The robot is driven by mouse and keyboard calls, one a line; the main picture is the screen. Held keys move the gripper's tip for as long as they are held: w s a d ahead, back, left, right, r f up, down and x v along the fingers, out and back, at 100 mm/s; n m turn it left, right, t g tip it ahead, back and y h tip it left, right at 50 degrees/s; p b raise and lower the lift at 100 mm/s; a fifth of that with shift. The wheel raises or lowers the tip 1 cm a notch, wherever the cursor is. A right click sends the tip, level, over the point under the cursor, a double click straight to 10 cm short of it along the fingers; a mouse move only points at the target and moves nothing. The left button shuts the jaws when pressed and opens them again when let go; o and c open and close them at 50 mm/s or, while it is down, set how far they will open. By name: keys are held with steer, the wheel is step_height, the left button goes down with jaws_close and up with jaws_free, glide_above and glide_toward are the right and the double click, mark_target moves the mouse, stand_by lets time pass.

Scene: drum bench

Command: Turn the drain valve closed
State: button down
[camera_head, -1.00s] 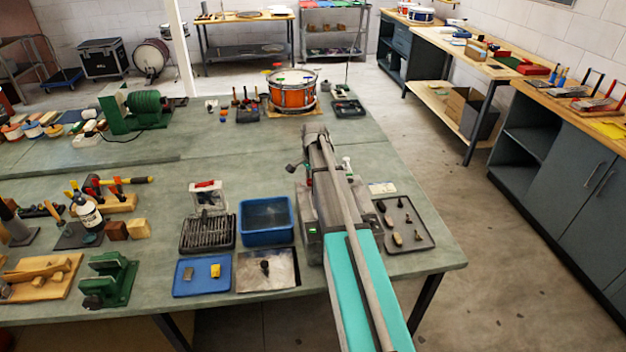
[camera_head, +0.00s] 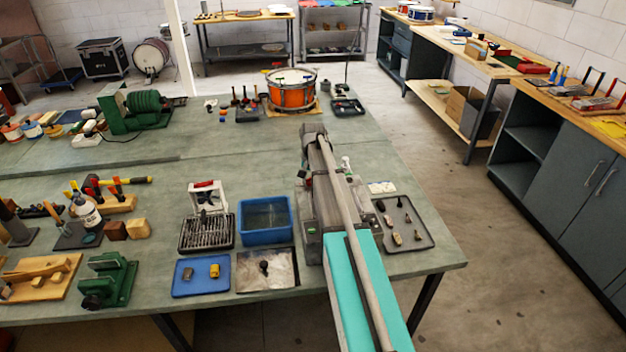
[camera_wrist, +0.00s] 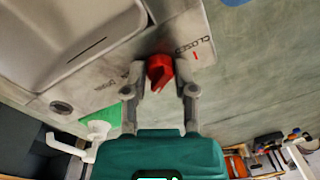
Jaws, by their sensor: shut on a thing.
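The drain valve's red handle (camera_wrist: 159,70) shows in the wrist view, on the metal face beside a grey basin (camera_wrist: 65,40). My gripper (camera_wrist: 162,80) has one finger on each side of the handle and is shut on it. A "CLOSED" label (camera_wrist: 193,46) with a small red mark is printed right of the handle. Another label (camera_wrist: 105,85), hard to read, is on the left. In the head view my gripper (camera_head: 313,132) is at the far end of the arm, above the grey machine (camera_head: 308,205). The arm hides the valve there.
A blue tub (camera_head: 266,238), a wire rack (camera_head: 207,234) and a blue tray (camera_head: 201,287) stand left of the machine. A dark tray of small parts (camera_head: 428,240) is on the right. An orange drum (camera_head: 291,93) stands farther back. The bench between is mostly clear.

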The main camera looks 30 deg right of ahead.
steer(key=n, duration=0.5)
steer(key=shift+s+n+g, duration=0.2)
steer(key=shift+n+g, duration=0.1)
steer(key=n, duration=0.5)
steer(key=shift+n, duration=0.3)
steer(key=c, duration=0.6)
jaws_free()
steer(key=shift+r, duration=0.1)
steer(key=shift+o, duration=0.9)
steer(key=shift+w, duration=0.1)
steer(key=shift+w, duration=0.1)
